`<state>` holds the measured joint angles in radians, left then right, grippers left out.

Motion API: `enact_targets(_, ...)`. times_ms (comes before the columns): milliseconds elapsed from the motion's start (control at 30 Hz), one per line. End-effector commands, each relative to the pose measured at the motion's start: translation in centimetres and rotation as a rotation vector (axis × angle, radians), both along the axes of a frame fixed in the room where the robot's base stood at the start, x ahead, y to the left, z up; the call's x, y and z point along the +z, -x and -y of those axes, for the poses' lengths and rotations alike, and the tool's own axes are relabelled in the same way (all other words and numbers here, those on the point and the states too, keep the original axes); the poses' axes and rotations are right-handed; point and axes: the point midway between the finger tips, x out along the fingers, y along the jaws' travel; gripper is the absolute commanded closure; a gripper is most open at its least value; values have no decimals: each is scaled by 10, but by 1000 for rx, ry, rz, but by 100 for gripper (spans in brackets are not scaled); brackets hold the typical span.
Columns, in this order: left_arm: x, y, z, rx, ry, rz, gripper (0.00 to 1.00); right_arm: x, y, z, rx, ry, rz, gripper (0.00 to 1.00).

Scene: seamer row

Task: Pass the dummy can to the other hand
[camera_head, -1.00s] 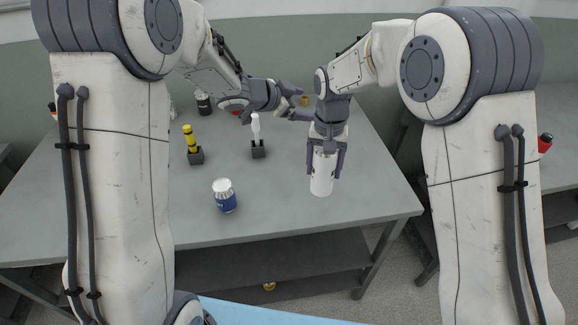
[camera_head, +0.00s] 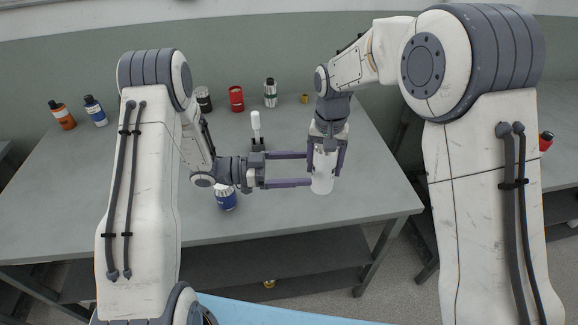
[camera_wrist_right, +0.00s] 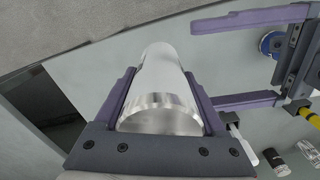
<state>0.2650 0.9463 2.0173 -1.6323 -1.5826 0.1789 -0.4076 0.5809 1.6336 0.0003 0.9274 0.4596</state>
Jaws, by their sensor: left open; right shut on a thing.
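The dummy can (camera_head: 322,181) is a plain white and silver cylinder held upright, near the right side of the table. My right gripper (camera_head: 326,152) is shut on its upper part from above. The can also shows between the jaws in the right wrist view (camera_wrist_right: 162,85). My left gripper (camera_head: 308,170) is open and comes in level from the left. Its purple fingers reach toward the can at about mid-height, one on the far side and one on the near side. I cannot tell whether they touch it.
A blue and white can (camera_head: 227,200) stands partly behind my left arm. A white-topped tool in a dark block (camera_head: 256,130) stands behind my left gripper. A black can (camera_head: 203,98), a red can (camera_head: 236,98) and bottles stand at the back. The table's front right (camera_head: 370,205) is clear.

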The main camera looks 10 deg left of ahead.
Motion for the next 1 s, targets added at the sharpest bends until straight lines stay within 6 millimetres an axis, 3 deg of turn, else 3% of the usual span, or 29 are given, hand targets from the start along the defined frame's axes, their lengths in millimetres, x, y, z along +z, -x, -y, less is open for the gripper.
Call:
enact_targets(300, 0, -12, 62, -4, -3, 1, 0, 0, 0, 0, 0, 0, 1, 95)
enact_targets(500, 0, -17, 87, -1, -4, 0, 0, 0, 0, 0, 0, 0, 1, 95)
enact_targets(933, 0, -20, 97, 2, -4, 0, 0, 0, 0, 0, 0, 0, 1, 95)
enact_targets(967, 0, -20, 97, 3, -4, 0, 4, 0, 0, 0, 0, 0, 1, 95)
enact_targets(1000, 0, -20, 97, 3, -4, 0, 19, 0, 0, 0, 0, 0, 1, 95)
